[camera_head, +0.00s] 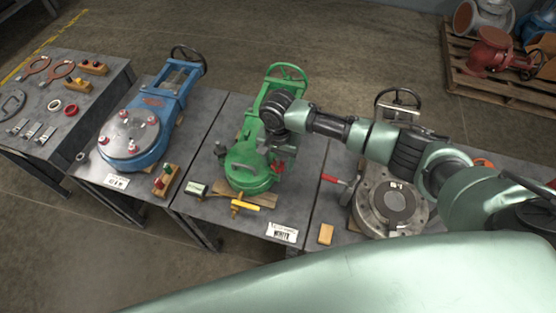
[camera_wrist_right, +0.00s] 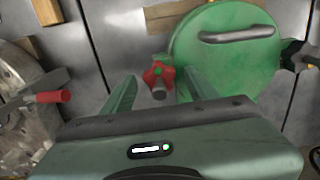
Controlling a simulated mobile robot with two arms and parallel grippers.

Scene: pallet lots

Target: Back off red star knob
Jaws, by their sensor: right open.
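The red star knob (camera_wrist_right: 158,74) sits at the rim of the round green cover (camera_wrist_right: 225,60) in the right wrist view, with a grey stud end at its middle. In the head view the knob (camera_head: 278,167) shows on the right side of the green valve (camera_head: 250,172). My right gripper (camera_wrist_right: 160,88) is open. Its two green fingers stand either side of the knob, with a visible gap on each side; I cannot tell how deep the knob is between them. In the head view my right arm hides part of the green valve. My left gripper is not in view.
A blue valve (camera_head: 135,135) with red knobs stands on the table to the left. A grey flange (camera_head: 385,222) and a red-handled tool (camera_head: 330,179) lie to the right.

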